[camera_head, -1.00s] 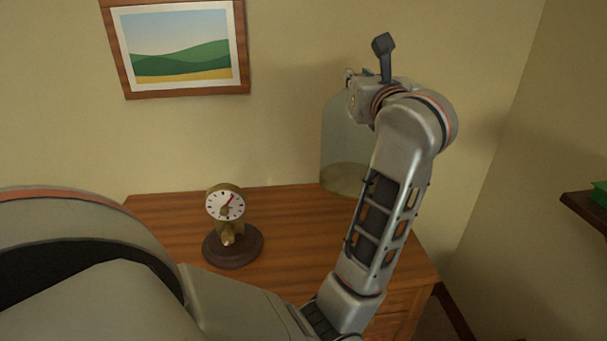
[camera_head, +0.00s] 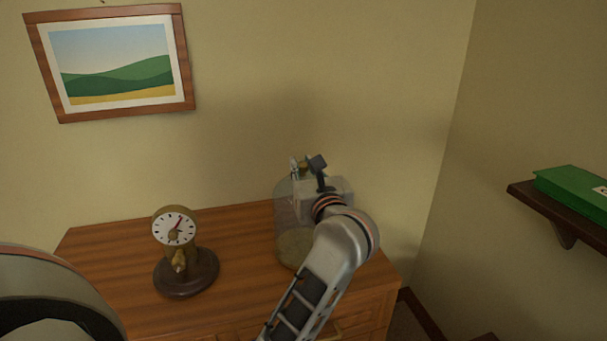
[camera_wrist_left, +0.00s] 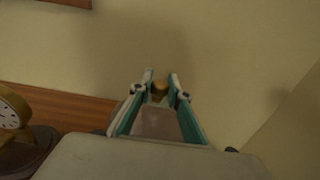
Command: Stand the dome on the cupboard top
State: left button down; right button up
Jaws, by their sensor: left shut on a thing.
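The clear glass dome (camera_head: 285,219) is upright at the back right of the wooden cupboard top (camera_head: 235,235). Its beige lower end overlaps the top in the head view; I cannot tell whether it touches the wood. My left gripper (camera_head: 299,167) is above the dome, and my wrist hides its right side. In the left wrist view the gripper (camera_wrist_left: 160,80) has its fingers either side of the dome's brass knob (camera_wrist_left: 160,89), shut on it. My right gripper is not in view.
A brass clock (camera_head: 175,228) on a round dark base (camera_head: 186,274) stands on the cupboard top left of the dome. A framed landscape picture (camera_head: 118,70) hangs on the wall behind. A wall shelf (camera_head: 560,212) at right holds a green book (camera_head: 572,188).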

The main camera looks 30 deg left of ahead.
pick_arm(q)
jog(key=shift+f, duration=0.7)
jog(key=shift+f, duration=0.2)
jog(key=c, duration=1.9)
grip_release()
